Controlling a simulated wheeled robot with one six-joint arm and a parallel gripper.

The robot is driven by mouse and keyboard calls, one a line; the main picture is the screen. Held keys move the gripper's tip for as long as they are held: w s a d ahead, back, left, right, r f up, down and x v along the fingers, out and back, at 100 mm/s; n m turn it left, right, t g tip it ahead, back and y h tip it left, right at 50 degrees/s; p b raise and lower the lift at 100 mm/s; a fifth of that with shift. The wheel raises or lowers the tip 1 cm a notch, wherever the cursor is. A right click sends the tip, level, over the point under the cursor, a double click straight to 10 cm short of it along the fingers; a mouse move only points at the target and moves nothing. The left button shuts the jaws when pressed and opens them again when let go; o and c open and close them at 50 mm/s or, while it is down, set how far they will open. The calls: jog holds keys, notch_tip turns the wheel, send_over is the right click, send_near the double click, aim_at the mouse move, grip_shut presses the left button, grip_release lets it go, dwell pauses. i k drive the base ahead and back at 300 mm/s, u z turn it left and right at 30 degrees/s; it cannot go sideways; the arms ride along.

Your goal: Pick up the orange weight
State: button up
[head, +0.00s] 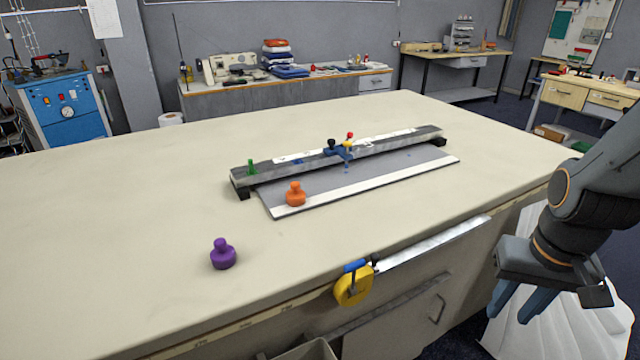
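The orange weight (295,194) is a knobbed piece standing upright on the near left part of a flat grey board with a white front strip (370,186), on the cloth table (150,220). My gripper (511,312) is at the lower right, beyond the table's front edge and well to the right of the weight. Its two blue-grey fingers point down with a gap between them. It is open, and nothing shows between the fingers.
A purple weight (223,254) stands alone at the front left. A long grey bar (300,167) lies behind the orange weight, with a green peg (251,167) and a small blue fixture (339,152) on it. A yellow tape measure (354,286) hangs at the front edge. The table's left side is clear.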

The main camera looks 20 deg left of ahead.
aim_at(295, 197)
jog(key=u, duration=0.25)
jog(key=i, duration=0.55)
jog(key=u, duration=0.8)
jog(key=i, duration=0.35)
jog(key=u, duration=0.45)
